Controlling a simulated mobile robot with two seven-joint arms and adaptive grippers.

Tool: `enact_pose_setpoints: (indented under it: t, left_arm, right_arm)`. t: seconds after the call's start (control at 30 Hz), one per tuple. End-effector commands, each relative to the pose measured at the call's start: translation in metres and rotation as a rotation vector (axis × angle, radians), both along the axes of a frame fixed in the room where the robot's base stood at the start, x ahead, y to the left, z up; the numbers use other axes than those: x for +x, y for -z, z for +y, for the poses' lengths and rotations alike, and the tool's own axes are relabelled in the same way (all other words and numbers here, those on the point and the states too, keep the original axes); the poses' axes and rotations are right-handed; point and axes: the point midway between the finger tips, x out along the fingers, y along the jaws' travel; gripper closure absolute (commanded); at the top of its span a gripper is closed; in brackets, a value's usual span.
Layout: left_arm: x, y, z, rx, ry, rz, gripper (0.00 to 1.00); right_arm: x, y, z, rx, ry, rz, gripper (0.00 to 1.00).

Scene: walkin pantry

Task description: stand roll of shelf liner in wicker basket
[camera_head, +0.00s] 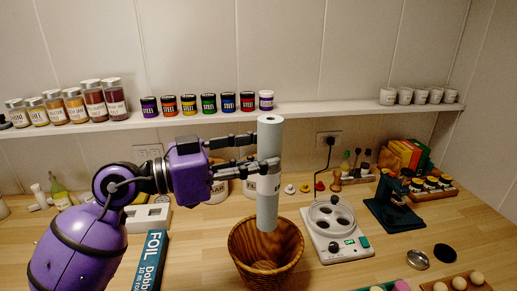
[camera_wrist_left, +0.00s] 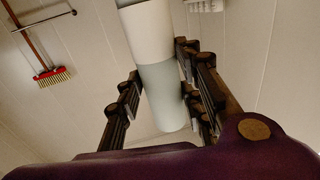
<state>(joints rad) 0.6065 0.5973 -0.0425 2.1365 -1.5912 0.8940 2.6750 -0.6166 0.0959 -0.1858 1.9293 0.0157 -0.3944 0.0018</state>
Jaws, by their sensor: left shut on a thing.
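The roll of shelf liner (camera_head: 268,205) is a pale grey-blue tube with a lighter band. It is upright, and its lower end is at the mouth of the wicker basket (camera_head: 252,255); the head view does not show whether it touches the basket. My left gripper (camera_head: 272,150) comes in from the left and is shut on the roll at its upper half. In the left wrist view the roll (camera_wrist_left: 158,70) stands between the dark fingers. The basket is brown, open-topped and stands on the counter; its inside bottom is partly seen. My right gripper is in neither view.
A white appliance with round wells (camera_head: 335,228) stands right of the basket, and a blue foil box (camera_head: 151,262) lies to its left. A wall shelf (camera_head: 330,106) with jars and tins runs behind the roll. Egg trays are at front right.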

Motion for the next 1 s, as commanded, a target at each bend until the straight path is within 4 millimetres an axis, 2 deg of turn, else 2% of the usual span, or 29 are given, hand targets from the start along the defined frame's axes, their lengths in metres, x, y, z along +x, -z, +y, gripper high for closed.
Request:
enact_pose_setpoints:
  t: [0.03,0.2,0.37,0.57,1.0]
  left_arm:
    - [0.002,0.011,0.0,-0.001,0.0,0.007,0.96]
    - [0.002,0.025,0.0,0.0,0.0,0.009,0.96]
    - [0.001,0.036,0.0,-0.001,0.001,0.005,0.96]
    - [0.0,0.046,0.0,0.0,0.0,0.0,0.96]
    - [0.0,0.082,0.0,0.0,0.0,0.001,0.96]
  right_arm:
    - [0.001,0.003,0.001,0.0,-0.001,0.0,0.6]
    - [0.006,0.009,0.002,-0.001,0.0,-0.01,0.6]
    - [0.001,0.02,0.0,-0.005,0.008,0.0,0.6]
    - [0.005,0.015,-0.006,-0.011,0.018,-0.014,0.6]
    - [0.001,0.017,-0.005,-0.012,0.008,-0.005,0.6]
